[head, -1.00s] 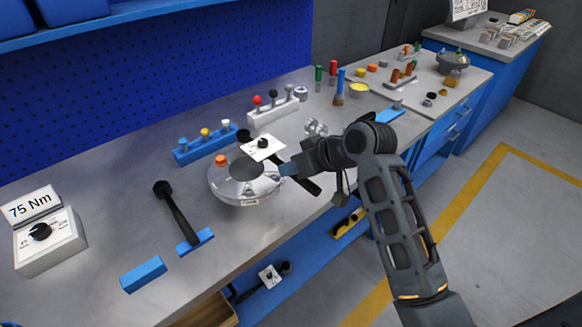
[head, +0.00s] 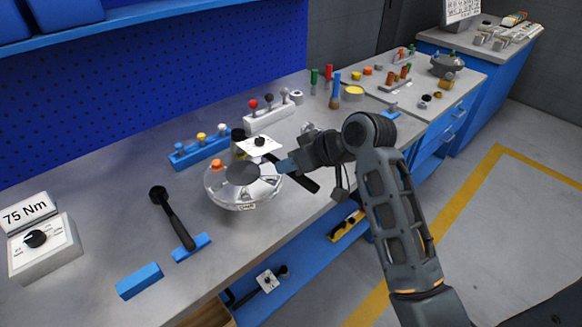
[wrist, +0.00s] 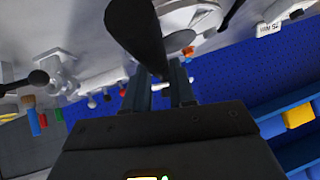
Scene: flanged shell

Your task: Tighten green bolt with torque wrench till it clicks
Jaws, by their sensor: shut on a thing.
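My gripper (head: 284,166) is shut on the black handle of a torque wrench (head: 306,183), above the right side of the flanged shell (head: 228,196). The wrench carries a white dial card (head: 258,146), and its dark head end lies beyond the shell's far rim. In the wrist view the fingers (wrist: 160,88) close on the black handle (wrist: 138,30), with part of the shell (wrist: 190,14) behind. An orange bolt (head: 216,163) shows on the shell's left rim. I cannot make out a green bolt on the shell; the wrench covers part of the far rim.
A box with a dial (head: 42,249) and a 75 Nm sign (head: 26,213) stands far left. Behind are a blue rack (head: 200,152) and a white rack (head: 269,121). Another wrench lies on the lower shelf (head: 300,265).

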